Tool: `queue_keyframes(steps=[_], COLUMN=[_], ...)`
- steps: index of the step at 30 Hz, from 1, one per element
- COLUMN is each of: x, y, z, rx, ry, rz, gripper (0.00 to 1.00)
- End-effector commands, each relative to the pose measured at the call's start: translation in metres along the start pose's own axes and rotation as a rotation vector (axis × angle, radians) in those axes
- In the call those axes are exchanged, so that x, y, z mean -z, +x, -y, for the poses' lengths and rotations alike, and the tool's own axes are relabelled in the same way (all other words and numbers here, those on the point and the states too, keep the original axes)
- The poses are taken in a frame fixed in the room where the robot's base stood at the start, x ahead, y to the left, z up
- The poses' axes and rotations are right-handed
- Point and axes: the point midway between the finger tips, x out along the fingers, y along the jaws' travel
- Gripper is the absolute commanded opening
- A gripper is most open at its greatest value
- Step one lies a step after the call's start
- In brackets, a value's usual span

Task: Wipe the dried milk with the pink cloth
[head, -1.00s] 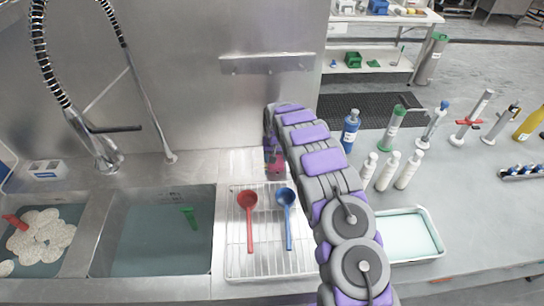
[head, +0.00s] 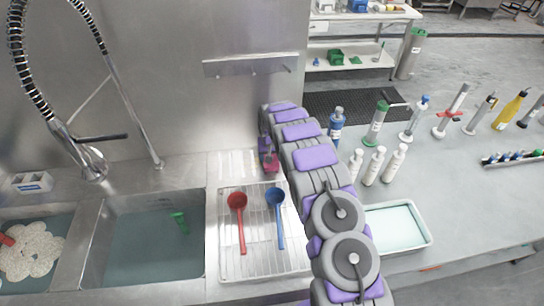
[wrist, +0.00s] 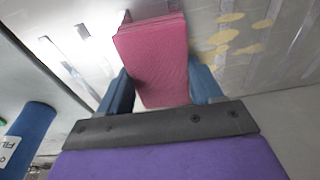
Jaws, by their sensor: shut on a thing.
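My gripper (wrist: 161,84) is shut on the pink cloth (wrist: 155,55), a folded block held between its two blue fingers in the wrist view. In the head view my gripper (head: 267,156) is beside the back wall, behind the drying rack, with a bit of pink cloth (head: 271,167) below it. Yellowish dried milk patches (wrist: 228,37) lie on the grey metal surface to the right of the cloth in the wrist view. The patches cannot be made out in the head view.
A wire rack (head: 262,253) with a red ladle (head: 237,202) and a blue ladle (head: 276,200) lies in front of my gripper. Sinks are at left. A blue bottle (head: 336,128), white bottles (head: 375,165) and a pale tray (head: 425,235) stand right of my arm.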

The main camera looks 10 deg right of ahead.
Motion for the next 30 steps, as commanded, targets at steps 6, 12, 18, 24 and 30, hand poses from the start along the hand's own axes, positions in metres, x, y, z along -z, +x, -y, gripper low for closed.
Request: queue_keyframes(steps=[6, 12, 18, 24, 30], x=[-0.003, -0.003, -0.003, -0.003, -0.003], y=[0.001, -0.001, -0.002, -0.002, -0.003], z=[0.020, 0.032, 0.038, 0.053, 0.069], rx=[0.001, 0.001, 0.001, 0.001, 0.002], ry=[-0.003, -0.002, -0.003, -0.002, -0.003], rz=[0.005, 0.004, 0.002, 0.000, -0.002], gripper=[0.41, 0.41, 0.41, 0.41, 0.41])
